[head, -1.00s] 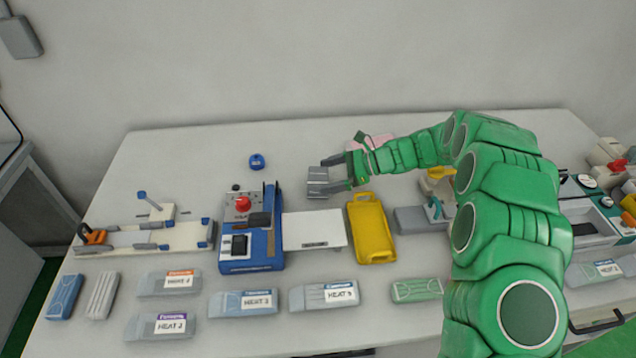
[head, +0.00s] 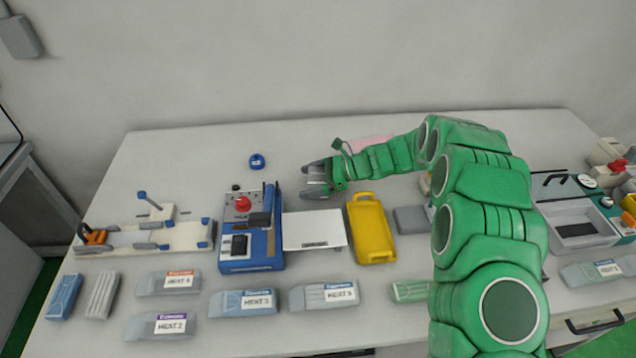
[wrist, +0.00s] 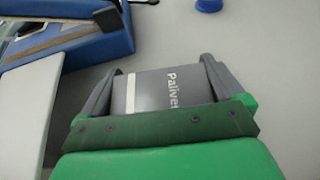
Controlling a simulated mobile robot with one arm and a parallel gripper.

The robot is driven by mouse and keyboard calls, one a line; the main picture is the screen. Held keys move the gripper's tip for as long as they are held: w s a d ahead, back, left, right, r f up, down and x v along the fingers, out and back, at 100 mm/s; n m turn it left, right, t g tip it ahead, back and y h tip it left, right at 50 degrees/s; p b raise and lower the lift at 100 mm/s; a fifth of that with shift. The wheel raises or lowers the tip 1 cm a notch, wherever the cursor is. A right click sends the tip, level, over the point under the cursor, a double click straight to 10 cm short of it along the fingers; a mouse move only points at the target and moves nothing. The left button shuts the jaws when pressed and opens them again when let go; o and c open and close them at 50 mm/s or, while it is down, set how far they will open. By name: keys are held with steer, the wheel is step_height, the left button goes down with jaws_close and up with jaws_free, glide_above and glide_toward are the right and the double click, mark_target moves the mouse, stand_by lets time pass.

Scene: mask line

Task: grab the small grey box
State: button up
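A small grey box (wrist: 150,90) with a white stripe and partly visible lettering lies between the two grey fingers of my gripper (wrist: 160,75) in the wrist view. The fingers stand on either side of it, very near its sides, and their tips reach slightly past its far edge. In the head view my gripper (head: 316,180) is low over the table, behind the white plate. The fingers look spread around the box; firm contact on both sides does not show. The fingers hide part of the box there.
A blue machine (head: 250,235) with a red knob stands left of my gripper, with a white plate (head: 314,229) beside it. A yellow tray (head: 371,230) lies at front right. A blue ring (head: 257,161) sits behind. Several labelled packs line the front; the table's back left is clear.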

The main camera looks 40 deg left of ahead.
steer(key=shift+c, duration=0.7)
steer(key=shift+r, duration=0.1)
